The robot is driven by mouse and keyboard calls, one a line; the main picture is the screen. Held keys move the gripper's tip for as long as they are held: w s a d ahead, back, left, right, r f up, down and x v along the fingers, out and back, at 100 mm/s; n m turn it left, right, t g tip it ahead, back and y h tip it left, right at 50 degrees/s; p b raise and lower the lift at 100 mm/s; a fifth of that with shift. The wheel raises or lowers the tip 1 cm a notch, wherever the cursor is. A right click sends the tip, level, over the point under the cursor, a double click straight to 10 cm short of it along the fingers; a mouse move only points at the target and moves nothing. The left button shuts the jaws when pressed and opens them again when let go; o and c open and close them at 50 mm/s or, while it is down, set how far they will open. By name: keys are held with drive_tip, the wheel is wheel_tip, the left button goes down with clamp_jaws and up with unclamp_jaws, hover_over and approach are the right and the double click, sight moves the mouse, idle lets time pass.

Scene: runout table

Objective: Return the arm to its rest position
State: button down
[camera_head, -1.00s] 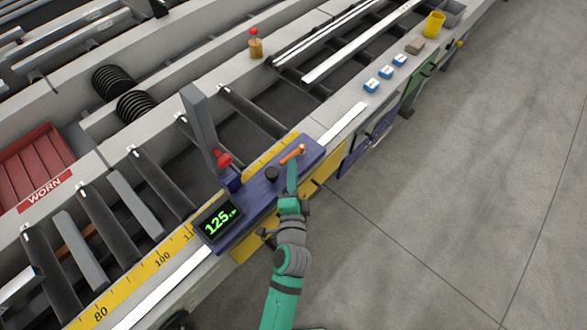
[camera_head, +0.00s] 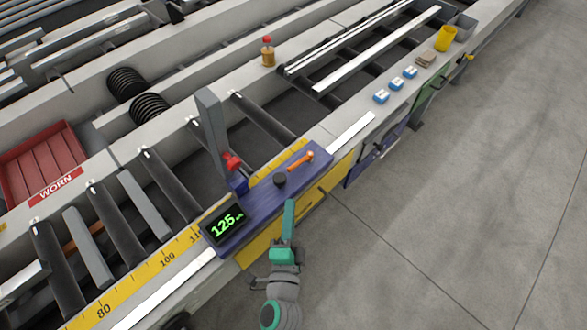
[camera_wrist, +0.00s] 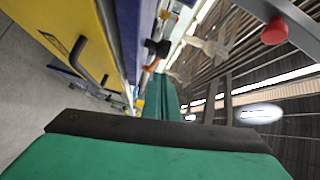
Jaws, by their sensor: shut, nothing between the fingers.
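My gripper (camera_head: 289,205) is in front of the purple carriage (camera_head: 262,203) on the runout table, just off its near edge. It is shut and holds nothing. My green and grey arm (camera_head: 285,285) reaches up from the bottom of the head view. In the wrist view the green gripper body fills the bottom and the narrow green fingers (camera_wrist: 163,98) point away beside the carriage. The carriage bears an orange-handled lever (camera_head: 300,161), a black knob (camera_head: 280,179) and a display (camera_head: 223,222) reading about 125.
A grey upright stop (camera_head: 213,135) with a red knob (camera_head: 231,162) stands behind the carriage. Blue blocks (camera_head: 395,84), a yellow cup (camera_head: 446,38) and a red bin (camera_head: 40,165) marked WORN lie further off. The grey floor (camera_head: 450,190) at right is clear.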

drive_tip(key=s+f+n+g+y, duration=0.1)
drive_tip(key=s+f+n+g, duration=0.1)
drive_tip(key=s+n, duration=1.5)
drive_tip(key=s, duration=0.4)
drive_tip(key=shift+s+y, duration=0.35)
drive_tip(key=shift+y, duration=0.05)
